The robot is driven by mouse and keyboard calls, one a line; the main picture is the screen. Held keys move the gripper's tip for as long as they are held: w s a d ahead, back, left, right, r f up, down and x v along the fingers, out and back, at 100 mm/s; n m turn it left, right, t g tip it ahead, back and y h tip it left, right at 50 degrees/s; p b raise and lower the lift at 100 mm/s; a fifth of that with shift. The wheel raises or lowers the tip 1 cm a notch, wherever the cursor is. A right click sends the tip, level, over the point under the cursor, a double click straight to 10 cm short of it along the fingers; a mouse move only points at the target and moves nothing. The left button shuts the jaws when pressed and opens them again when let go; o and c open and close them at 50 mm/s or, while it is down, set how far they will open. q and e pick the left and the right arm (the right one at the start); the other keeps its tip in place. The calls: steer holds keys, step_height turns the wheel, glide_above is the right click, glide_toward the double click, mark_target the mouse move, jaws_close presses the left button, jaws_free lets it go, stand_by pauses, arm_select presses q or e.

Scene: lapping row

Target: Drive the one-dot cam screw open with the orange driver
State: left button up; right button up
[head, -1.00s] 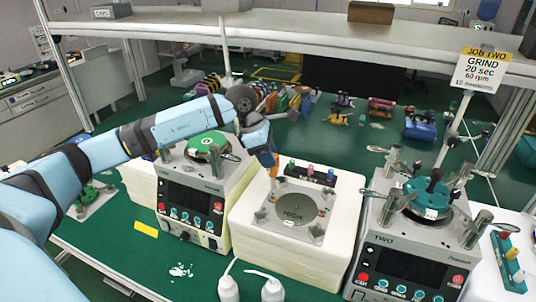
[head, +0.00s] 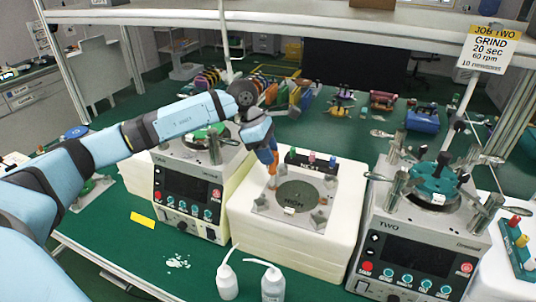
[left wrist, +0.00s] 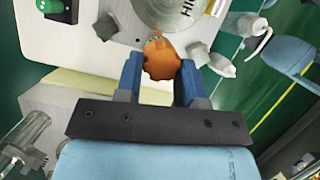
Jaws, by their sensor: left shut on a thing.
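My left gripper (head: 268,146) is shut on the orange driver (head: 273,168), which points down with its tip at the back left corner of the grey plate (head: 290,220). I cannot tell whether the tip is seated in a cam screw there. In the left wrist view the orange handle (left wrist: 161,60) sits between the two blue fingers (left wrist: 160,82) and hides what is under it. The plate carries a round dark disc (head: 297,193) marked HIGH and has knobs at its corners. The dots on the cam screws are too small to read. My right gripper is out of view.
The plate lies on a white block (head: 290,248). A black rack (head: 320,170) with coloured pegs stands behind it. Lapping machines stand left (head: 186,190) and right (head: 420,250). Two white bottles (head: 228,280) stand in front. A shelf (head: 300,24) crosses above.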

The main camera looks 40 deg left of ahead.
arm_select(q)
steer(key=m, duration=0.2)
steer(key=m+g+b, duration=0.2)
steer(key=m, duration=0.1)
steer(key=shift+w+f+m, duration=0.2)
steer(key=shift+w+m, duration=0.1)
steer(key=shift+w, duration=0.1)
steer(key=m+g+b, duration=0.1)
steer(key=m, duration=0.1)
steer(key=m+g+b, duration=0.1)
steer(key=m, duration=0.1)
steer(key=shift+w+d, duration=0.1)
steer(key=shift+w, duration=0.1)
steer(key=m+g+y+b, duration=0.1)
steer(key=m+b, duration=0.2)
steer(key=m, duration=0.1)
steer(key=shift+w+d, duration=0.15)
steer(key=shift+r+m+g+y, duration=0.25)
steer(key=shift+m+g+y, duration=0.05)
steer(key=shift+m, duration=0.6)
steer(key=shift+d+f, duration=0.1)
steer(key=shift+c, duration=0.3)
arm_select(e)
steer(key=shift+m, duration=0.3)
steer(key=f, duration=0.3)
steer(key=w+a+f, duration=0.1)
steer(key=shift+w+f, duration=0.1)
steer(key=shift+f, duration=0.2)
